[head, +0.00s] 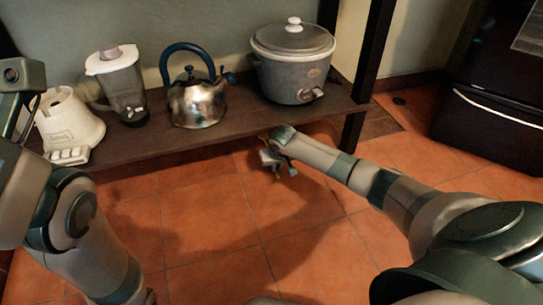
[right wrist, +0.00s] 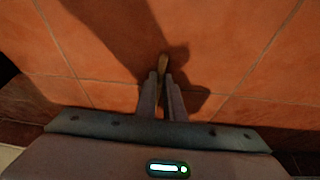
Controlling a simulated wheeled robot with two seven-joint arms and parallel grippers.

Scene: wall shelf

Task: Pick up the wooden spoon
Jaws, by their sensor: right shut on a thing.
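In the right wrist view the wooden spoon (right wrist: 163,62) shows as a short, narrow brown piece. It sticks out beyond the fingertips of my right gripper (right wrist: 161,77), which is shut on it. The rest of the spoon is hidden between and behind the fingers. In the head view my right gripper (head: 276,161) is by the front edge of the low shelf, over the tiled floor, and I cannot make out the spoon there. My left arm comes in from the left, but its gripper is outside the picture.
The wooden shelf (head: 222,133) bears a white blender base (head: 68,122), a blender jug (head: 122,88), a metal kettle (head: 196,103) and a slow cooker (head: 293,75). A dark shelf post (head: 371,52) stands right of them. A black appliance (head: 490,85) is far right. The tiled floor (head: 215,215) in front is clear.

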